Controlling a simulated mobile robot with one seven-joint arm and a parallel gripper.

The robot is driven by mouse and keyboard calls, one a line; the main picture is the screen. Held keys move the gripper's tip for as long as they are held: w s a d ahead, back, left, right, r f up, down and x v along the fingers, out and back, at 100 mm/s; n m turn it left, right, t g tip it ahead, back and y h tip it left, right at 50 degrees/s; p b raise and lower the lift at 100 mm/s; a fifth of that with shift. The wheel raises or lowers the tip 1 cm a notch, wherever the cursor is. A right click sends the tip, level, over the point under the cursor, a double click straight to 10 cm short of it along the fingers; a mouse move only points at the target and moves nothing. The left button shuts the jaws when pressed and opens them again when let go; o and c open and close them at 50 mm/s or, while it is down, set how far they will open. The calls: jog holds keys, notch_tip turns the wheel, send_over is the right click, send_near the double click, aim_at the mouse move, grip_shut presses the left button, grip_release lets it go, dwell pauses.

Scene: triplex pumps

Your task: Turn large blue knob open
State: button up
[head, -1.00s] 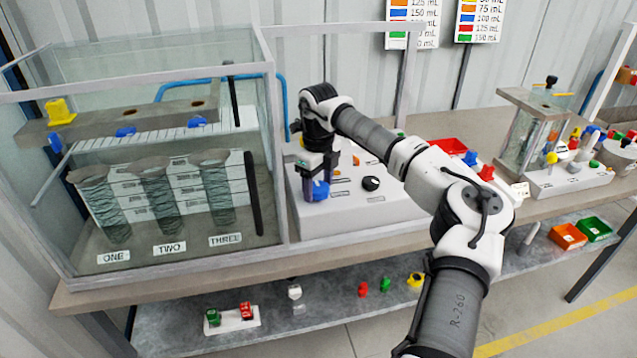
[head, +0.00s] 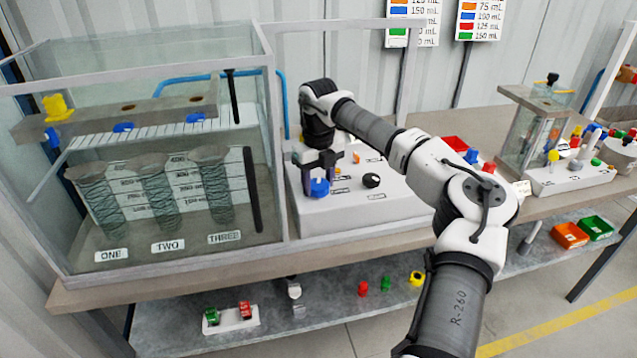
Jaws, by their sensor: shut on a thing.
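The large blue knob (head: 320,188) sits on the left part of the light grey control panel (head: 350,214), beside the glass tank. My gripper (head: 320,174) points down over it from above. Its dark fingers are shut on the blue knob, with the lower front of the knob showing below them. The top of the knob and its marking are hidden by the fingers, so I cannot read its turn position.
A black knob (head: 371,180) sits on the same panel, right of my gripper. The glass tank (head: 272,150) stands close on the left. A red bin (head: 455,144) and small coloured parts lie to the right. A lower shelf (head: 335,318) holds small pieces.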

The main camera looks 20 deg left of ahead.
aim_at(318, 184)
jog(key=m+b, duration=0.2)
jog(key=m, duration=0.5)
jog(key=m+b, duration=0.1)
jog(key=m, duration=0.6)
jog(key=shift+b, duration=0.3)
dwell(0.4)
jog(key=o, duration=1)
jog(key=shift+r, duration=0.15)
notch_tip(318, 184, up, 14)
jog(key=shift+f+b, duration=0.2)
jog(key=shift+b, duration=0.5)
